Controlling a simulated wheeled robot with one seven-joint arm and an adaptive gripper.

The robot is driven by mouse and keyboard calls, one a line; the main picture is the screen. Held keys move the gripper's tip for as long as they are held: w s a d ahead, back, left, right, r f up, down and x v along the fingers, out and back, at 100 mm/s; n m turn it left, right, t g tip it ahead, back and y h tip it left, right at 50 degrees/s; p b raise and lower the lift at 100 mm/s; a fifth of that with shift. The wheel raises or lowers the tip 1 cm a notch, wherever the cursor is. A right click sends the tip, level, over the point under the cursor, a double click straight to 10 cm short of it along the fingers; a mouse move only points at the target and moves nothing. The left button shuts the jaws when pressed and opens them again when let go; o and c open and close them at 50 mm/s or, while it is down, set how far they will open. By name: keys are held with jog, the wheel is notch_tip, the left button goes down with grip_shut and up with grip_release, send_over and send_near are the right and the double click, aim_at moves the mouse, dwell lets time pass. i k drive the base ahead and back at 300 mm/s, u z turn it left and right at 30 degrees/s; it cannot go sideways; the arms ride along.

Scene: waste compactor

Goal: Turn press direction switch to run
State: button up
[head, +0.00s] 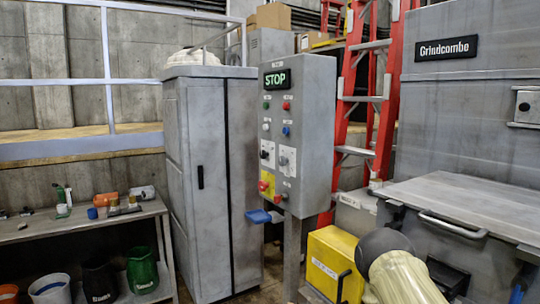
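A grey control panel (309,140) on a post stands near the middle of the head view. Its display (277,78) reads STOP in green. Below are green, red, white and blue buttons. Two switches sit on white plates: a dark-knobbed left switch (266,154) and a grey right switch (285,160). Their labels are too small to read, so I cannot tell which is the press direction switch or its setting. A red button (263,186) sits on a yellow plate, with a small knob to its lower right. My gripper is not visible; part of my arm shows at lower right.
A grey cabinet (203,190) stands left of the panel. A yellow box (334,265) is below right, and the grey Grindcombe machine (470,130) is at right. A red ladder (370,90) stands behind. A blue item (258,216) juts out below the panel. A bench is at left.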

aim_at(262, 154)
jog(key=z, duration=0.1)
jog(key=k, duration=0.4)
jog(key=u, duration=1.45)
jog(key=i, duration=1.95)
jog(key=z, duration=0.7)
